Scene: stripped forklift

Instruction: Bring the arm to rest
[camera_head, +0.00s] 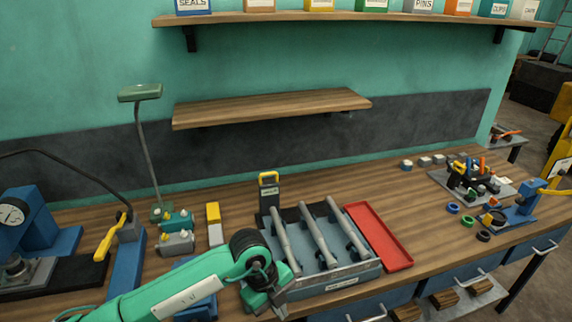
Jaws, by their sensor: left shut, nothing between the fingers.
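My left arm comes in green from the bottom left, over the front of the wooden workbench (430,236). My left gripper (278,306) is at the arm's end, low in the picture by the bench's front edge. It is shut and holds nothing. It is just left of the front corner of a grey tray (335,281) that carries several grey metal cylinders (318,232). The arm hides part of the tray's left side. I cannot tell whether the gripper touches the tray. My right gripper does not show.
A red tray (378,236) lies right of the grey one. A green lamp (140,93) and a blue press with a gauge (25,220) stand on the left. Small parts and a blue vise (520,212) crowd the right end. Bare wood lies between.

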